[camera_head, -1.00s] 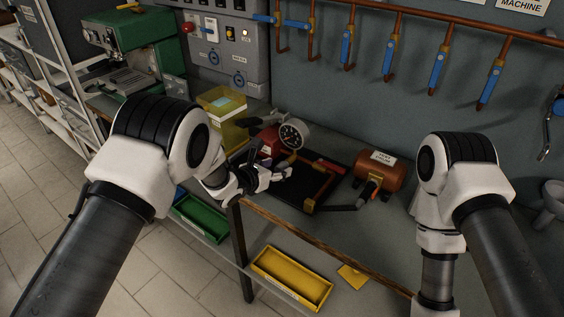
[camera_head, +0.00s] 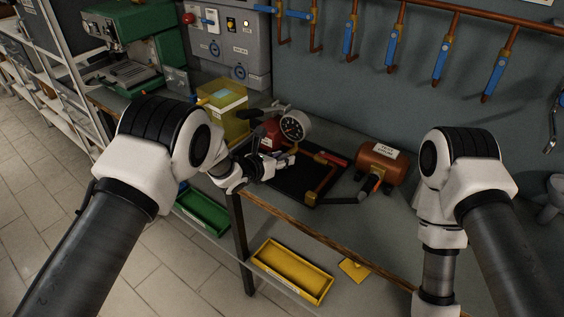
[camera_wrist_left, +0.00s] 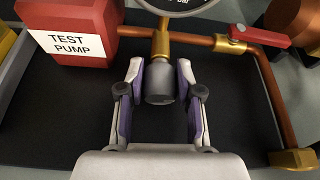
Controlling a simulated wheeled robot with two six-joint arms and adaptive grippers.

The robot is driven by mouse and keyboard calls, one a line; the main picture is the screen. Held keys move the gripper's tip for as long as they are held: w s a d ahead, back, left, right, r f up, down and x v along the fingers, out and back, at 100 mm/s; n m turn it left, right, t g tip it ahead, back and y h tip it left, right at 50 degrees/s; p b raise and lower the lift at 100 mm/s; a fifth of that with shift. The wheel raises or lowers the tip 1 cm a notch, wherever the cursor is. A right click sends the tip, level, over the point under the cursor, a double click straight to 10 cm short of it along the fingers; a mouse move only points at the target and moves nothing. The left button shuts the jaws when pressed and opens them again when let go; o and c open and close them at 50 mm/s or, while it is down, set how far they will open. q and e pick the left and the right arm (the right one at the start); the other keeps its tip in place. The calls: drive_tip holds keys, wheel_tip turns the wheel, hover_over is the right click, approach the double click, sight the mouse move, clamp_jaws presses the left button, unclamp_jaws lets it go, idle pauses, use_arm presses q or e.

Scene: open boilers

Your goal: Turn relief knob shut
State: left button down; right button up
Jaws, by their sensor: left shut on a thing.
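The relief knob, a dark grey cylinder (camera_wrist_left: 160,84), sits on a brass fitting (camera_wrist_left: 161,40) below the gauge in the left wrist view. My left gripper (camera_wrist_left: 160,88) has its fingers on both sides of the knob and is shut on it. In the head view my left gripper (camera_head: 282,160) reaches the front of the red test pump (camera_head: 269,137), under the round gauge (camera_head: 294,126). The knob is too small to make out there. My right arm comes in from the right; its gripper is out of view.
Copper piping with a red-handled valve (camera_wrist_left: 258,36) runs right of the knob. A copper drum (camera_head: 381,164) stands further right on the bench. A yellow box (camera_head: 222,108) stands at the left. Green (camera_head: 203,213) and yellow (camera_head: 291,272) trays lie below the bench edge.

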use_arm(q)
drive_tip(key=c, duration=0.8)
unclamp_jaws()
drive_tip(key=shift+o, duration=0.2)
drive_tip(key=v, duration=1.1)
drive_tip(key=shift+s+a+r, duration=0.2)
drive_tip(key=shift+s+a, duration=0.05)
drive_tip(key=shift+s, duration=0.05)
